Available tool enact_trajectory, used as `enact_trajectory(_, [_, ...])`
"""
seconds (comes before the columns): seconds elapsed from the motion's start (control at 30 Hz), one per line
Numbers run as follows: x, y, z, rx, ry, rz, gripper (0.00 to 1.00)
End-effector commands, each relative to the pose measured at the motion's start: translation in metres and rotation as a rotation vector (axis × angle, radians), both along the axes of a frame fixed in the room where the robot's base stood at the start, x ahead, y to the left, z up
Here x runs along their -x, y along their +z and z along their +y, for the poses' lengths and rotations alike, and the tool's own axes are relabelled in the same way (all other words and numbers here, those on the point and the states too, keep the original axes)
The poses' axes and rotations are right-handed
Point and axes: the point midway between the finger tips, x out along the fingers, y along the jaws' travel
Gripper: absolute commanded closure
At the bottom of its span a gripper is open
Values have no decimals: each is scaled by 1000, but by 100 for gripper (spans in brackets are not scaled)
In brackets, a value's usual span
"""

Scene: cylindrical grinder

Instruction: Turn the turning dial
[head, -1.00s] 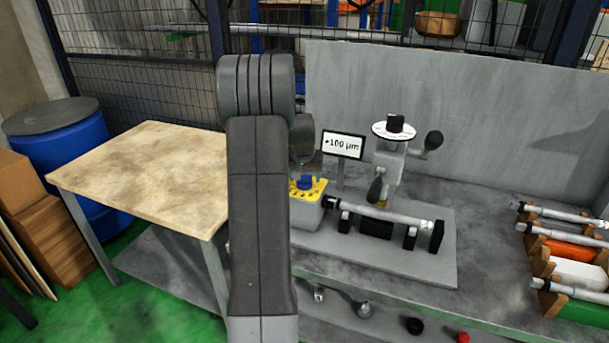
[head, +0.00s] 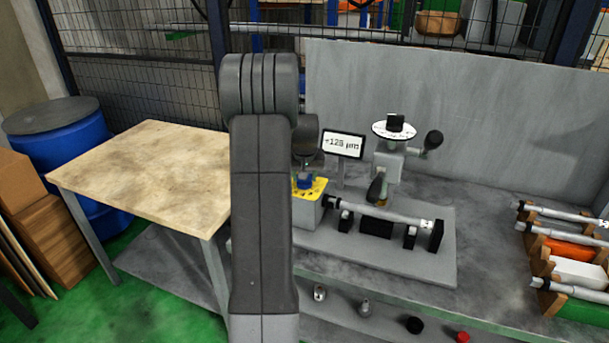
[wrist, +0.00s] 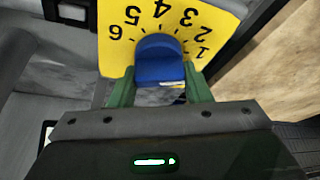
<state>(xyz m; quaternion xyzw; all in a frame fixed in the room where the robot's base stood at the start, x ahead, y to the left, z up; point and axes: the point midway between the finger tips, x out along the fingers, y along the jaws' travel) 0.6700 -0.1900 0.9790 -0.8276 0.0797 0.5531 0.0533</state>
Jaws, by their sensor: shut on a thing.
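The turning dial is a blue knob (wrist: 158,60) on a yellow number plate (wrist: 110,52) with black figures around it. In the head view the knob (head: 305,182) sits on the yellow-topped box (head: 305,215), partly covered by my arm. My gripper (wrist: 160,88) has green fingers, one on each side of the knob, and is shut on it. A small white mark shows on the knob's near edge.
A small display (head: 343,144) beside the box reads about +128 µm. A shaft (head: 385,213) lies on supports to the right, below a second, white round dial (head: 394,130). A wooden-topped table (head: 140,170) stands left of my arm.

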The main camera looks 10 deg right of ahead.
Motion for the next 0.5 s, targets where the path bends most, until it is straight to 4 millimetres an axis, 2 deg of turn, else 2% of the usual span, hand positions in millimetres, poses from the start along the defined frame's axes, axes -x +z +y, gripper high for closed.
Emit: enact_trajectory(0.5, [0,-1,1,0,316,0,79])
